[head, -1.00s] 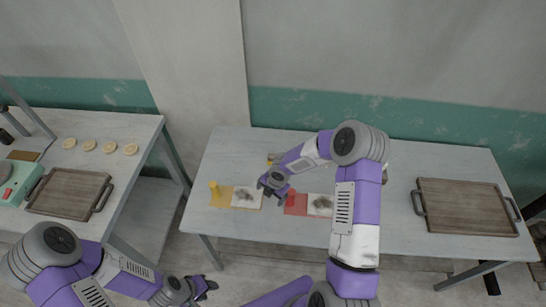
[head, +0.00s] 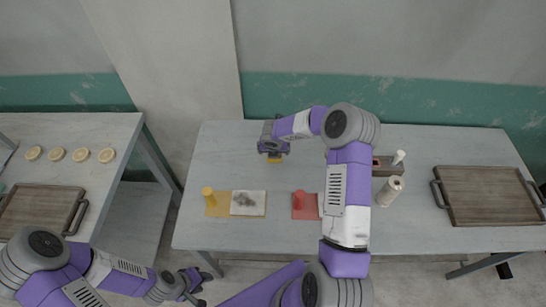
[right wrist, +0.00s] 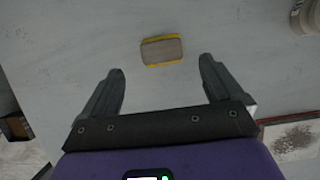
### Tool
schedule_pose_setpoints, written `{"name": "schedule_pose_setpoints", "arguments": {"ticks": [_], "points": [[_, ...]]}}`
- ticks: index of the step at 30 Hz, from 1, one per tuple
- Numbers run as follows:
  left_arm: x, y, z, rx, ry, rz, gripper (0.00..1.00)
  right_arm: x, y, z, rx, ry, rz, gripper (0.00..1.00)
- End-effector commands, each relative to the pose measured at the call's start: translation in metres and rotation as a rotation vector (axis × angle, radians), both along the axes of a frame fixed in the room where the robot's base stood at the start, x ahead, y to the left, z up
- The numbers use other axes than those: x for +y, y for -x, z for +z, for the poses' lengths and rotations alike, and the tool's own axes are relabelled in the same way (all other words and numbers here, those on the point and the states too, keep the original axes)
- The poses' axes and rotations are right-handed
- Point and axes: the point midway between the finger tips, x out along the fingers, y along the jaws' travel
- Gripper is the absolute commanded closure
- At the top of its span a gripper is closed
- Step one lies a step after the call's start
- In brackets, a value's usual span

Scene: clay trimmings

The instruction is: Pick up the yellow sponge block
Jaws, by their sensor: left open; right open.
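The yellow sponge block (head: 275,160) lies on the middle table near its back, partly hidden under my right gripper (head: 272,149) in the head view. In the right wrist view the sponge block (right wrist: 162,51) has a grey-brown top and yellow edges. It lies beyond the fingertips, roughly centred between them, and nothing touches it. My right gripper (right wrist: 162,78) is open and empty there. My left gripper (head: 195,284) is open and empty at the bottom of the head view, in front of the table and away from the sponge.
A yellow mat (head: 216,210) with a yellow peg and a speckled tile lies front left; a red mat (head: 306,212) with a red peg lies beside it. A pale cylinder (head: 388,191) stands right of my arm. A wooden tray (head: 485,196) is at the right. The left table (head: 110,125) holds several pale discs.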

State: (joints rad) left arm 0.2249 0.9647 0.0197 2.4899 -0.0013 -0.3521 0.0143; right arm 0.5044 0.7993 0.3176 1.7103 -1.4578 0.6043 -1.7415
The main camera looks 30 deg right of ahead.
Motion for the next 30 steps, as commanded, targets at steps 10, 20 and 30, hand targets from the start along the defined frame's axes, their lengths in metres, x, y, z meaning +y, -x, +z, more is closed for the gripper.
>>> {"name": "schedule_pose_setpoints", "arguments": {"ticks": [10,20,30], "points": [[0.0,0.0,0.001,0.0,0.0,0.0,0.57,-0.012,-0.017,-0.036,0.001,-0.003,-0.002,0.06],[0.0,0.0,0.0,0.001,0.0,0.0,0.57,-0.018,-0.026,-0.058,-0.001,0.0,-0.002,0.06],[0.0,0.0,0.0,0.001,0.0,0.0,0.57,-0.018,-0.026,-0.057,-0.001,0.0,-0.001,0.35]]}}
